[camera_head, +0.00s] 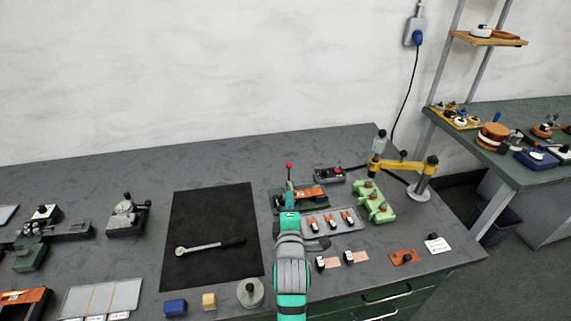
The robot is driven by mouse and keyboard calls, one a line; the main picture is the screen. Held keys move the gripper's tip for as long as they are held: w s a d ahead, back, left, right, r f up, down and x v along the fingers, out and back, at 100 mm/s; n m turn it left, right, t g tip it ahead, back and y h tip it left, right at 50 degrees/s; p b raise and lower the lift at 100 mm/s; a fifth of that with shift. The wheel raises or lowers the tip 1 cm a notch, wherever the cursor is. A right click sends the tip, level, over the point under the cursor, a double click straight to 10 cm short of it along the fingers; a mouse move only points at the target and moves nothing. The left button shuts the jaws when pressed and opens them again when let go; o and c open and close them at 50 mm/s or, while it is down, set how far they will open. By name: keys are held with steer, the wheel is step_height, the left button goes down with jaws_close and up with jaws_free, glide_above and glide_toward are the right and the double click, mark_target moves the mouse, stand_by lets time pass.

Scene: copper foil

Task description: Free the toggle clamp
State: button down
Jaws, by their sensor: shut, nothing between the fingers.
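The toggle clamp (290,178) is at the back of the bench, right of the black mat. Its lever stands upright with a red knob on top. Its dark base carries an orange-copper piece (311,192) to the right of the lever. My gripper (290,213) is at the near side of the clamp, at the end of my teal and grey arm. It is shut and looks empty. My arm hides part of the clamp's front, and I cannot tell whether the fingers touch it.
A grey tray (352,220) of copper pieces lies right of my gripper. A green fixture (370,200), a yellow-armed stand (402,165) and a small box with a red button (329,174) stand beyond. A ratchet wrench (200,247) lies on the black mat (215,215), otherwise clear.

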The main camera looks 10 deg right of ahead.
steer(key=shift+w+d, duration=0.1)
steer(key=shift+w, duration=0.1)
glide_toward(290, 167)
steer(key=x, duration=0.6)
steer(key=shift+w, duration=0.2)
stand_by(0.4)
steer(key=shift+w, duration=0.1)
